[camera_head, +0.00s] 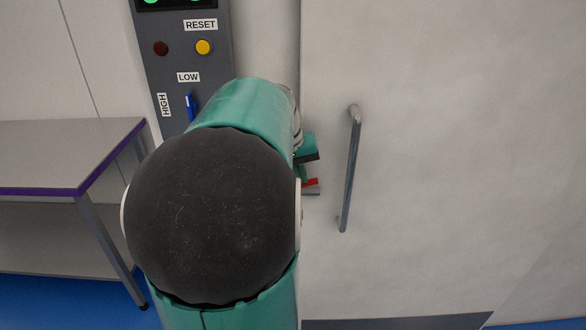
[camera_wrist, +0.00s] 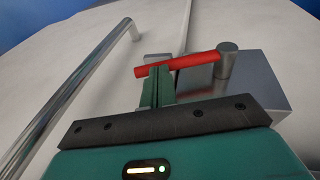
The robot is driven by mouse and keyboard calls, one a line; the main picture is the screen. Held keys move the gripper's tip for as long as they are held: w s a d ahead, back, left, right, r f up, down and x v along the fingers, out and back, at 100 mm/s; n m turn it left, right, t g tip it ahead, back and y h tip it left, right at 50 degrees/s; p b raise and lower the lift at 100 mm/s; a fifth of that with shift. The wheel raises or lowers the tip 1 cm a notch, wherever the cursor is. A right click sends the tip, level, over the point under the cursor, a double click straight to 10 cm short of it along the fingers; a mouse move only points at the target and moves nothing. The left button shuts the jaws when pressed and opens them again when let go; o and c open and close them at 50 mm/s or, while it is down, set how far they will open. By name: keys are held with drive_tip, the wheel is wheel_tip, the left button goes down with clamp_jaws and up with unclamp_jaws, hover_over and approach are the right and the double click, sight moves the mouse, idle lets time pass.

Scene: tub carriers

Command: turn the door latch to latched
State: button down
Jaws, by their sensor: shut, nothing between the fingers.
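The door latch is a red lever (camera_wrist: 195,63) on a round metal pivot (camera_wrist: 228,64), in the wrist view. It lies nearly level across the door seam, its free end by a small grey block (camera_wrist: 157,58). In the head view only a bit of the red lever (camera_head: 311,182) shows beside my arm. My gripper (camera_wrist: 158,72) is shut and empty, its fingertips at the lever near the free end; I cannot tell whether they touch. In the head view my gripper (camera_head: 301,176) is mostly hidden behind my arm. The pale door (camera_head: 440,150) looks closed.
A vertical metal handle (camera_head: 350,170) stands out from the door close to my gripper; it also shows in the wrist view (camera_wrist: 75,90). A grey control panel (camera_head: 180,100) with buttons and a blue lever is left of the door. A grey table (camera_head: 60,155) stands at left.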

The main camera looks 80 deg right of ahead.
drive_tip(key=shift+s+d+f, duration=0.1)
drive_tip(key=shift+s+f, duration=0.25)
drive_tip(key=shift+f, duration=0.25)
drive_tip(key=shift+s+f, duration=0.3)
drive_tip(key=shift+f, duration=0.3)
drive_tip(key=shift+s+f, duration=0.1)
drive_tip(key=shift+r, duration=0.4)
drive_tip(key=s+v, duration=0.2)
drive_tip(key=v, duration=1.1)
drive_tip(key=shift+s+d+r, duration=0.35)
drive_tip(key=shift+s+r, duration=0.15)
drive_tip(key=shift+s, duration=0.1)
drive_tip(key=shift+w, duration=0.1)
